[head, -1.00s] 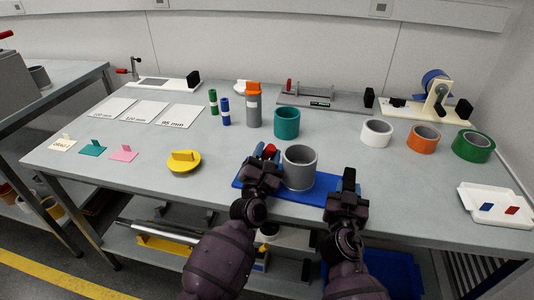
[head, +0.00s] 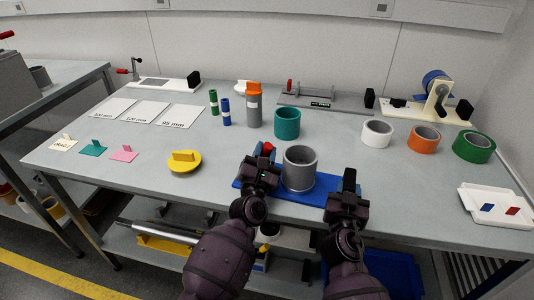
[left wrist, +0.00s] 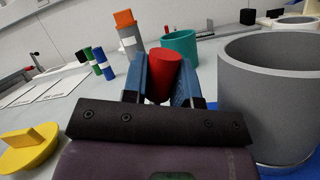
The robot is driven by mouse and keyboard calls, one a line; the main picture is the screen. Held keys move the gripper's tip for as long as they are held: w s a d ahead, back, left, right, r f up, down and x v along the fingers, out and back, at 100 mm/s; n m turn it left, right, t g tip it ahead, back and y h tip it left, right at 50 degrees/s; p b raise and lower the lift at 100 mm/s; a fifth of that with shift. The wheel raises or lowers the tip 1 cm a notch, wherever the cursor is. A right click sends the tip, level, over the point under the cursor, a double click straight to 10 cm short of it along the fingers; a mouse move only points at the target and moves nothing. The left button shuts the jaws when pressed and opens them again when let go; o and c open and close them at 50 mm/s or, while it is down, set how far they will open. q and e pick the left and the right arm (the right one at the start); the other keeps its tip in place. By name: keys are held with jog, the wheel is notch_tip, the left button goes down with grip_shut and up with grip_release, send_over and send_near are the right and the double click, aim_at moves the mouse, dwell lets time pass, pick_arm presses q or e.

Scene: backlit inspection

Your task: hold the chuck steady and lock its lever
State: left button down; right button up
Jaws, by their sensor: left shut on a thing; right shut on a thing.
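The chuck has a blue base plate (head: 318,185) lying flat on the bench, with a grey hollow cylinder (head: 300,170) upright on it. Its red lever knob (head: 268,147) stands just left of the cylinder. My left gripper (head: 266,156) is shut on this red knob. In the left wrist view the red knob (left wrist: 164,76) sits between the two blue fingers (left wrist: 160,82), with the grey cylinder (left wrist: 268,95) close on the right. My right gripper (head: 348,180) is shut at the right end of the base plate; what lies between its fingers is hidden.
A teal ring (head: 287,123) stands behind the chuck and a yellow knobbed disc (head: 184,162) lies to the left. White, orange and green rolls (head: 474,146) stand at the right, with a white tray (head: 496,206) in front. Bench is free between disc and chuck.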

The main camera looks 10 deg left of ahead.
pick_arm(q)
jog(key=a+n, duration=0.1)
jog(key=n+y, duration=0.1)
jog(key=n, duration=0.1)
jog(key=a+n+y, duration=0.1)
jog(key=n, duration=0.1)
jog(key=shift+w+a+r, duration=0.1)
jog(key=shift+a+r, duration=0.15)
jog(key=shift+a, duration=0.05)
jog(key=shift+a+n+g+y, duration=0.3)
jog(key=shift+a+n+y, duration=0.15)
jog(key=shift+n, duration=0.45)
jog(key=shift+a+n+g+y, duration=0.35)
jog(key=shift+a+n, duration=0.2)
jog(key=shift+n, duration=0.35)
jog(key=c, duration=1.2)
grip_release()
jog(key=shift+o, duration=0.2)
jog(key=v, duration=1.2)
jog(key=shift+c, duration=0.2)
